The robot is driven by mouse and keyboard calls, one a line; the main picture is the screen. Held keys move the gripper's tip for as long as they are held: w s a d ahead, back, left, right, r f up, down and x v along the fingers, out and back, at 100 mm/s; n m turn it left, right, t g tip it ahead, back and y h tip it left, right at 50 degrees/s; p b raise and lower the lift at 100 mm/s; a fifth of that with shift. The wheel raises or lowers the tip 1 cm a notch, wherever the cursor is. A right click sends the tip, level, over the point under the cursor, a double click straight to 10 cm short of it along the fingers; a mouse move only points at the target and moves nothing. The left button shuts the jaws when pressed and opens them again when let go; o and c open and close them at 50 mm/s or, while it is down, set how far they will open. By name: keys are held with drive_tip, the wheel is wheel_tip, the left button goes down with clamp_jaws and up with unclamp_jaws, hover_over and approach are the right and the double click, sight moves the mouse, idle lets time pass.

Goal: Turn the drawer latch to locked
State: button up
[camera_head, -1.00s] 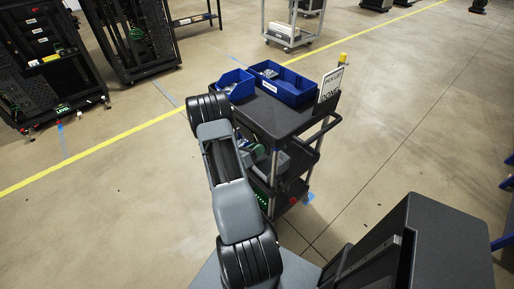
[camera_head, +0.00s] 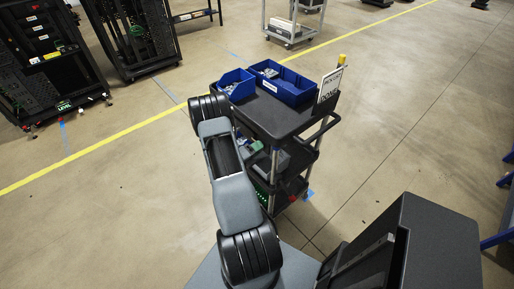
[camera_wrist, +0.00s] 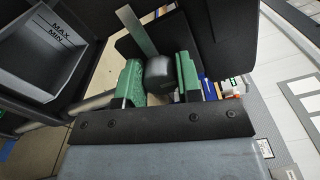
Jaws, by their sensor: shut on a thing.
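In the wrist view a dark rounded knob (camera_wrist: 160,76), which appears to be the drawer latch, sits between the two green pads of my gripper (camera_wrist: 160,80). My gripper is shut on it. The right pad is close against the knob, and the left side is harder to judge. A flat grey metal strip (camera_wrist: 136,30) runs up and left from behind the knob. The latch's locked or unlocked marking does not show. In the head view my arm reaches to the left side of a black cart (camera_head: 272,116), and only a bit of green gripper (camera_head: 256,147) shows there.
A grey bin (camera_wrist: 40,50) marked MAX and MIN is at left in the wrist view. Dark panels stand close on both sides of the gripper. Blue bins (camera_head: 284,88) and a sign (camera_head: 329,86) are on the cart top. Open floor surrounds the cart.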

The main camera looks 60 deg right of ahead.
drive_tip(key=shift+n, duration=0.4)
drive_tip(key=o, duration=0.9)
drive_tip(key=shift+o, duration=0.2)
drive_tip(key=b+v, duration=0.1)
drive_tip(key=v, duration=1.2)
drive_tip(key=shift+a+b, duration=0.3)
drive_tip(key=shift+a, duration=0.1)
